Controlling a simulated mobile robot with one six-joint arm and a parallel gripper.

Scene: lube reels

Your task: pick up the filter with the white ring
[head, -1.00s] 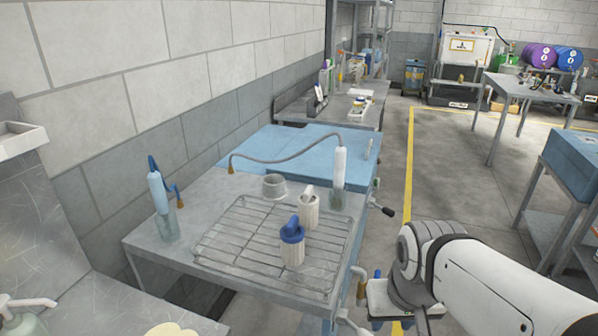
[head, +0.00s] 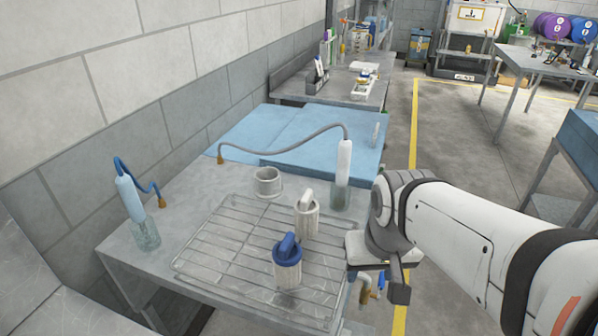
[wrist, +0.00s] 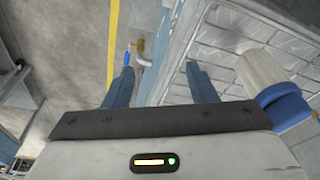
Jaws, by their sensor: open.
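The filter with the white ring (head: 307,218) stands upright on the wire rack, its white handle on top. The filter with the blue ring (head: 288,264) stands nearer on the same rack, in front and slightly left. Its blue ring and white body show at the right edge of the wrist view (wrist: 283,103), outside my fingers. My gripper (wrist: 161,82) is open and empty, fingers pointing down over the bench's right edge. In the head view it is right of both filters; its fingertips are hard to make out there. I cannot see the white-ring filter in the wrist view.
The wire rack (head: 215,262) lies on a metal bench. Behind the filters are a grey cup (head: 267,182) and a white cylinder with a hose (head: 344,165). A blue-white cylinder (head: 130,197) stands in a glass at left. A brass tap (head: 366,291) sticks out at the bench edge.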

